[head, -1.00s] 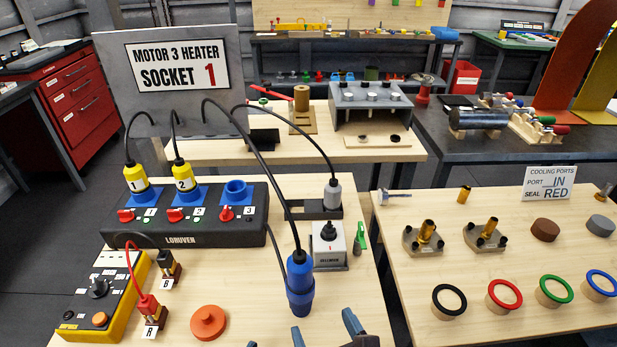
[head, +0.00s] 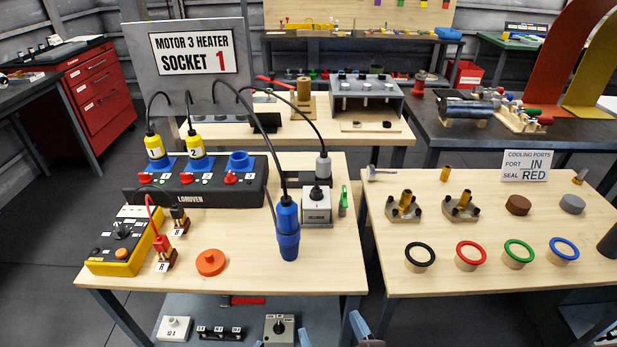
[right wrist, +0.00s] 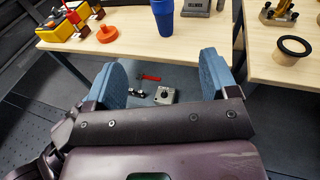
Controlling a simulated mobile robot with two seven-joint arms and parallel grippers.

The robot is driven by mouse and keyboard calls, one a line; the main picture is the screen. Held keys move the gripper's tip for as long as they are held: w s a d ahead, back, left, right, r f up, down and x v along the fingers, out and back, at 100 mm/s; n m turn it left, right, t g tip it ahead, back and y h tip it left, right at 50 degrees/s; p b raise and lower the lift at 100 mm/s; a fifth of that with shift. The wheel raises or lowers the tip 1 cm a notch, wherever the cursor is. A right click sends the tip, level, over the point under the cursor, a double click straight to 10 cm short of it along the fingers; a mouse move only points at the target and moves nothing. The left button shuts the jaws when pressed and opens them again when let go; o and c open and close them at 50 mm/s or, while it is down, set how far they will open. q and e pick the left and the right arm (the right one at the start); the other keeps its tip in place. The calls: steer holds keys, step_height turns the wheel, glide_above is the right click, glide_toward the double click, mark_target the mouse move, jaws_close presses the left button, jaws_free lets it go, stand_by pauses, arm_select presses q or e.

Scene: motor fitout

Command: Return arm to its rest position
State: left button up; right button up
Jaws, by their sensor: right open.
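My right gripper (head: 332,332) shows at the bottom edge of the head view, only its blue fingertips in sight. In the right wrist view my right gripper (right wrist: 165,75) has its two blue fingers wide apart with nothing between them. It is in front of the near edge of the left wooden table (head: 330,277). A small blue tip (head: 258,343) shows at the bottom edge of the head view; I cannot tell the state of a left gripper from it. A blue plug (head: 287,230) stands upright on the table, clear of the right gripper; it also shows in the right wrist view (right wrist: 163,18).
The lower shelf (head: 190,303) carries a white block, a dark connector strip and a grey box (head: 279,328). A second table (head: 400,280) with colored rings stands at the right. An orange disc (head: 210,262) lies near the left table's front. Dark floor is open at the left.

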steer(key=w+d+f+n+g, duration=0.1)
steer(key=d+f+n, duration=0.35)
steer(key=n, duration=0.65)
steer(key=w+d+f+n+g+h, duration=0.1)
steer(key=d+f+n, duration=0.35)
steer(key=n, duration=0.65)
steer(key=w+d+f+n+g, duration=0.15)
steer(key=d+f+n, duration=0.3)
steer(key=n, duration=0.75)
arm_select(q)
steer(key=a+f+n+g+y, duration=0.1)
steer(key=a+f+g+y, duration=0.1)
steer(key=a, duration=0.9)
steer(key=a+f+n+g+y, duration=0.2)
steer(key=a+f+y, duration=0.3)
steer(key=a, duration=0.6)
step_height(320, 180, down, 2)
steer(key=shift+s+a+f+n, duration=0.1)
steer(key=shift+s+a+n, duration=0.1)
steer(key=shift+a+n, duration=0.1)
arm_select(e)
steer(key=s+d+f+m+g+h, duration=0.1)
steer(key=s+d+f+h, duration=0.3)
steer(key=d, duration=0.6)
steer(key=shift+s+d+f, duration=0.2)
steer(key=shift+s+f, duration=0.4)
